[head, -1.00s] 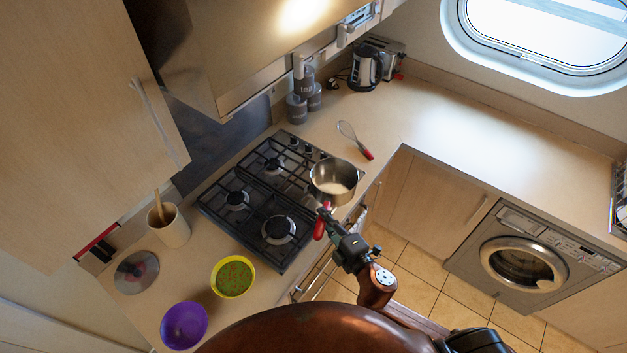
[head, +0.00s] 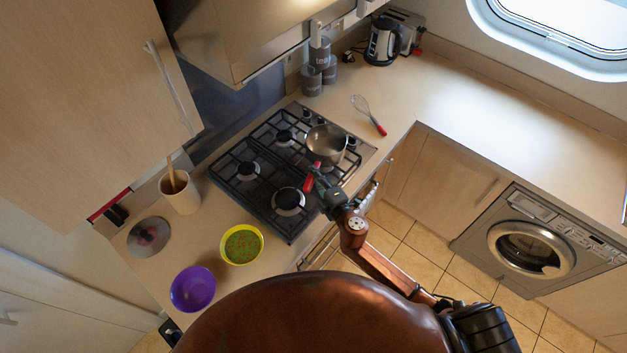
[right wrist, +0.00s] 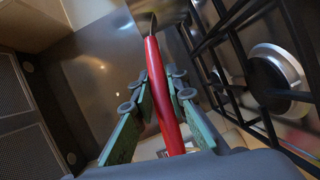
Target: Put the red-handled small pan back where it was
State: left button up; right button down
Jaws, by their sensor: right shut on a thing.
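The small steel pan (head: 326,144) with a red handle (head: 312,177) is over the right part of the gas hob (head: 262,190) in the head view. My right gripper (head: 318,186) is shut on the red handle. In the right wrist view the red handle (right wrist: 163,95) runs between the two green-sided fingers (right wrist: 160,95), with the pan's body only partly in view at the top. I cannot tell whether the pan rests on the grate or hangs just above it. My left gripper is not in view.
A whisk (head: 368,113) lies on the counter right of the hob. The counter beneath the porthole is mostly clear.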

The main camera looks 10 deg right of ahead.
jog(key=shift+w+f, duration=0.15)
jog(key=shift+w, duration=0.15)
jog(key=shift+f+b, duration=0.75)
jog(key=shift+f, duration=0.75)
jog(key=shift+f+b, duration=0.3)
jog(key=c, duration=2.4)
grip_release()
jog(key=shift+f, duration=0.2)
jog(key=o, duration=0.5)
